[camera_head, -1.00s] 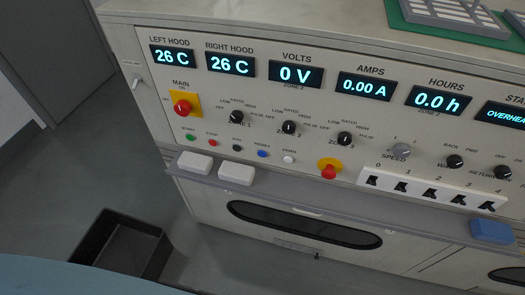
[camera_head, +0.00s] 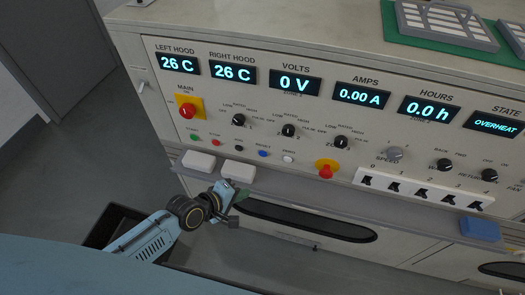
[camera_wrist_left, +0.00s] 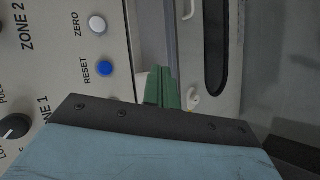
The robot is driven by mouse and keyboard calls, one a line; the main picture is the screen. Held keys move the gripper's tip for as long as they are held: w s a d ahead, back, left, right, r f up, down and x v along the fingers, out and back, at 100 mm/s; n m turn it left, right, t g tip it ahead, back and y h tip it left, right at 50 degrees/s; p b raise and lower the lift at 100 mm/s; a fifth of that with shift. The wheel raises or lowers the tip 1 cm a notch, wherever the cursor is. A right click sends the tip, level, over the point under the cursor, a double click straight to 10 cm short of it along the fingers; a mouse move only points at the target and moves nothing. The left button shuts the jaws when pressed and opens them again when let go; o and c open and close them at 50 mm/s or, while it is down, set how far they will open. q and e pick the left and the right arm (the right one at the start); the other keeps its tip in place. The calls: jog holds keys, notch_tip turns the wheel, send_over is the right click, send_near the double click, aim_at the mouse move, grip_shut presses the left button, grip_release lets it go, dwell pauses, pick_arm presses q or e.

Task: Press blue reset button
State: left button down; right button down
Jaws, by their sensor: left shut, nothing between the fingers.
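The blue reset button (camera_head: 263,153) sits in the row of small buttons on the front panel, between a black and a white button. In the left wrist view the button (camera_wrist_left: 105,68), labelled RESET, is up and left of the fingers. My left gripper (camera_head: 241,195) is shut and empty, with green fingertips (camera_wrist_left: 163,88). In the head view it appears below and left of the button, near the panel's ledge, and apart from the button. My right gripper is not in view.
A grey ledge (camera_head: 330,200) runs below the buttons and carries white blocks (camera_head: 238,170) and a blue block (camera_head: 480,229). A red knob on yellow (camera_head: 326,169) is to the right. The STATE display (camera_head: 497,124) reads OVERHEAT. A dark bin (camera_head: 105,228) stands on the floor.

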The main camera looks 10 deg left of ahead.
aim_at(263, 153)
pick_arm(q)
jog(key=r, duration=0.1)
jog(key=d+r, duration=0.1)
jog(key=r, duration=0.1)
jog(key=shift+w+d+n+h, duration=0.2)
jog(key=shift+w+n+h, duration=0.1)
jog(key=shift+n, duration=0.1)
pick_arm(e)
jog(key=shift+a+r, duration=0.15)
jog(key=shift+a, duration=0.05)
pick_arm(q)
jog(key=shift+w, duration=0.1)
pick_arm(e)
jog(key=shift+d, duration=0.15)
